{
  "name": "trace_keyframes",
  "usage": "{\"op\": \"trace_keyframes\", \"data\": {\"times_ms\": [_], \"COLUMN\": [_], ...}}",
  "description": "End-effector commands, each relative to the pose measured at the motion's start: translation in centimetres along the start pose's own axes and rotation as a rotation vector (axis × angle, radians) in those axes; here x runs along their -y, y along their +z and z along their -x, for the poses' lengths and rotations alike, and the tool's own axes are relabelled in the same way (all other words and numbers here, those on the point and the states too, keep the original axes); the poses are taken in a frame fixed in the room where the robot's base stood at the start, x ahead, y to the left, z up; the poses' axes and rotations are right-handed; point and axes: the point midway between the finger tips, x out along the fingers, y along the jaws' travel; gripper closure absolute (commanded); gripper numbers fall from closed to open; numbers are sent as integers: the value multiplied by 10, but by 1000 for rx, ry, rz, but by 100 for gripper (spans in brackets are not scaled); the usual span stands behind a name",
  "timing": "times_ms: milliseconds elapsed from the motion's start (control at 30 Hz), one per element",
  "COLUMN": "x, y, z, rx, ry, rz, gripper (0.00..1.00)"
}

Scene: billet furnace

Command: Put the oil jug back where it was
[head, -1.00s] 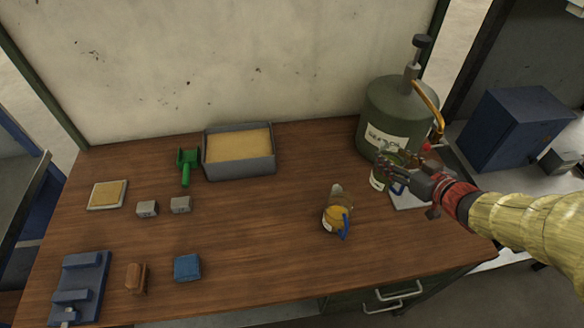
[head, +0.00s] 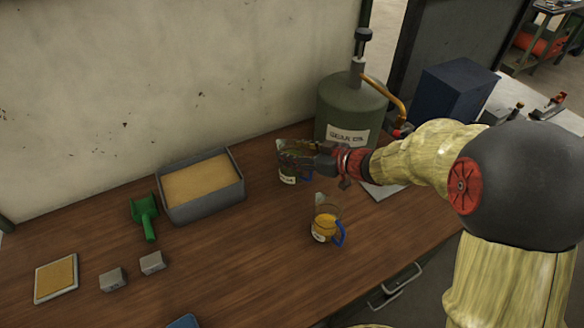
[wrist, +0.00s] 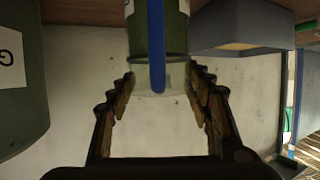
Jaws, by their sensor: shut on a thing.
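A clear jug with dark green oil, a white label and a blue handle (head: 289,173) is held upright by my gripper (head: 312,160), at the back of the wooden table, left of the green gear oil drum (head: 343,112). In the wrist view the same jug (wrist: 172,35) shows upside down, between my fingers (wrist: 160,110), its base cut off by the frame edge. I cannot tell whether its base touches the table. A second jug with amber oil and a blue handle (head: 325,228) stands nearer the front edge.
A grey bin of sand (head: 238,193) stands left of the held jug, with a green scoop (head: 146,213) beside it. A pale pad (head: 382,190) lies in front of the drum. The wooden tabletop (head: 225,265) is clear between the bin and the amber jug.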

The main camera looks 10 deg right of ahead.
Motion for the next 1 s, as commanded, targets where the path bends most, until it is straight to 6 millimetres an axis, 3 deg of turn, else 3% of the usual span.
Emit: {"op": "trace_keyframes", "data": {"times_ms": [367, 767, 800, 1000], "x": [-1, -1, 0, 0], "y": [38, 41, 42, 42], "z": [-17, -18, -18, -18], "rx": [-3, -3, -2, -2], "ry": [1, 1, 1, 1], "rz": [2, 1, 1, 1], "gripper": [100, 100, 47, 36]}}
